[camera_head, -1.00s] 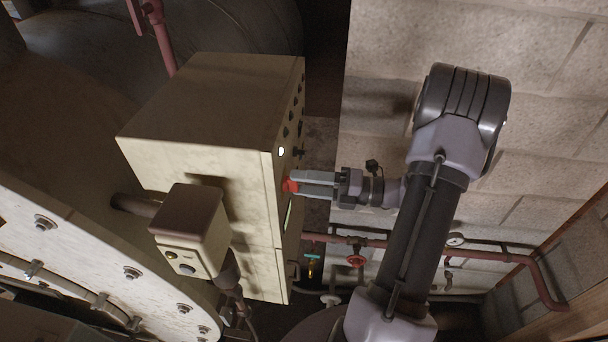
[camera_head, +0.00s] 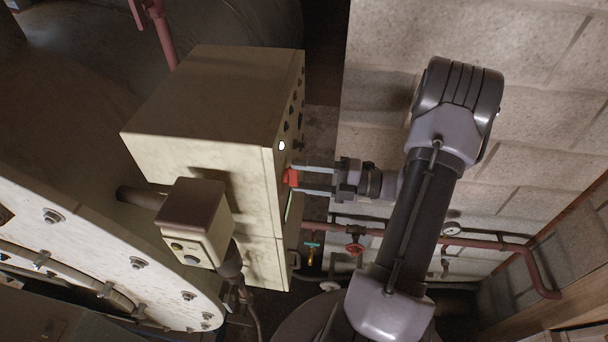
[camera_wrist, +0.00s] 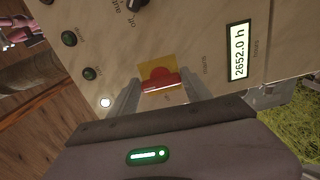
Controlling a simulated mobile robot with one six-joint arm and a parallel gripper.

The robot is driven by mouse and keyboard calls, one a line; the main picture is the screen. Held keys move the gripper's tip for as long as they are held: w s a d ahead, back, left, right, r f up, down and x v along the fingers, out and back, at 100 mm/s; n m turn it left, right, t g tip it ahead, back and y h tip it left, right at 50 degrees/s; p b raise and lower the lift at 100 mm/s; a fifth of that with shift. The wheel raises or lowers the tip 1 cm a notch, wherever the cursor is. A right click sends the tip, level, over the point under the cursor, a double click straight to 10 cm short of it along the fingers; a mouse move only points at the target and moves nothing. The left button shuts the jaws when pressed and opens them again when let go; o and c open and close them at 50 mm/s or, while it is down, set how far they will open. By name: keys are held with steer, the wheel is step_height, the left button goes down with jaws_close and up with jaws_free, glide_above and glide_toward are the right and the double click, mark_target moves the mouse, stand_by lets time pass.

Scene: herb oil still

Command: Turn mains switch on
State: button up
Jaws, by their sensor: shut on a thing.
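The red mains switch (camera_head: 291,177) sticks out from the front face of the cream control cabinet (camera_head: 220,120). In the wrist view the red switch handle (camera_wrist: 162,82) sits on a yellow plate (camera_wrist: 152,66), its bar lying nearly crosswise in the picture with a slight tilt. My gripper (camera_head: 302,181) reaches the cabinet face from the right and is shut on the switch handle, one finger on each side. The wrist view shows the two grey fingers flanking it.
A white lamp (camera_wrist: 105,102) on the panel is lit. A display (camera_wrist: 239,50) reads 2652.0 h. Green buttons (camera_wrist: 69,39) and a black selector sit nearby. Red pipes with a valve (camera_head: 354,247) run along the block wall.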

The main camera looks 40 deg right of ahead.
steer(key=o, duration=1.4)
steer(key=shift+c, duration=0.2)
steer(key=b+v, duration=0.4)
steer(key=v, duration=1.3)
steer(key=shift+d, duration=0.25)
steer(key=shift+s, duration=0.1)
